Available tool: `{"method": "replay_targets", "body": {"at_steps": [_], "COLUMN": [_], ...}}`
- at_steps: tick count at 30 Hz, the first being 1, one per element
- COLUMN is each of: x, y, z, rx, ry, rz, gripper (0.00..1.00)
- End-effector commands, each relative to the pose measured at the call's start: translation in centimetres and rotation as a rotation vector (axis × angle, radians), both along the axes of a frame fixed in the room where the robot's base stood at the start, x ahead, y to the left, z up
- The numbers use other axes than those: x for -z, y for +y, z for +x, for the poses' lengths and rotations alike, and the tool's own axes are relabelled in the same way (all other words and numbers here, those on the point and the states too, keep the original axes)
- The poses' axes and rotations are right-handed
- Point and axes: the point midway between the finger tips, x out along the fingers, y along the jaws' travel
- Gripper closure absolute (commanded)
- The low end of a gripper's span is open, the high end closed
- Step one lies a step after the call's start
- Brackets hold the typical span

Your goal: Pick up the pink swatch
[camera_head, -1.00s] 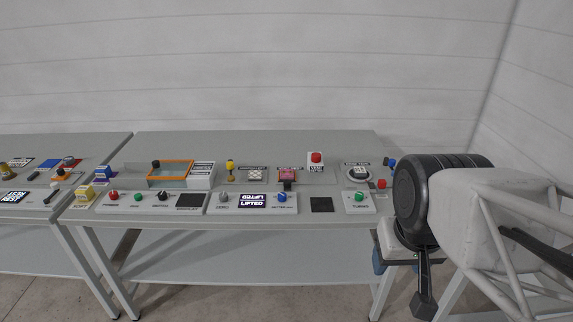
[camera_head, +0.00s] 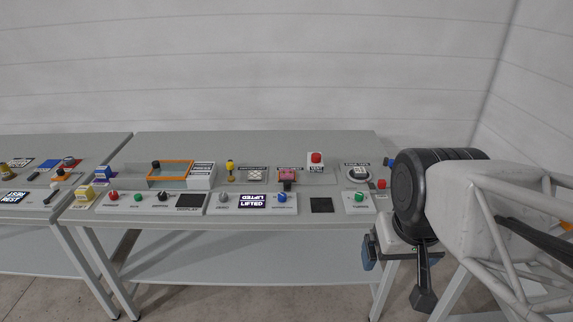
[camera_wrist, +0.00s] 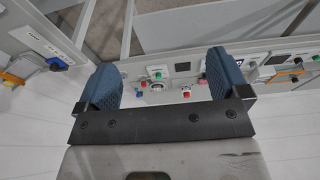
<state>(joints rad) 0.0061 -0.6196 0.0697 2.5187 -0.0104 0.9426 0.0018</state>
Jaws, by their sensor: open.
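A small pink piece (camera_head: 287,174), which looks like the pink swatch, sits on a low panel towards the back right of the main table in the head view. A dark part stands just below it, and its exact shape is too small to tell. My gripper (camera_head: 370,252) hangs off the table's right front corner, well to the right of the pink piece and apart from it. In the wrist view my gripper (camera_wrist: 163,82) has its two blue fingers wide apart with nothing held between them. The table's controls show beyond the fingers.
A red button on a white box (camera_head: 316,160) stands right of the pink piece. A round dial (camera_head: 358,174) and a green knob (camera_head: 359,197) lie nearer my arm. An orange frame (camera_head: 170,172) is at the left. The table's back strip (camera_head: 270,145) is clear.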

Motion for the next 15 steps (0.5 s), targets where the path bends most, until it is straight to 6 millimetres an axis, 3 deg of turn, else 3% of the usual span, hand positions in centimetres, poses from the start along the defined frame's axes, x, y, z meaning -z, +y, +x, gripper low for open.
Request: {"method": "replay_targets", "body": {"at_steps": [8, 15], "x": [-1.6, -3.1], "y": [0.4, 1.0], "z": [4.3, 9.9], "rx": [-0.092, -0.209], "ry": [0.017, 0.036], "rz": [-0.017, -0.039], "gripper": [0.06, 0.06]}}
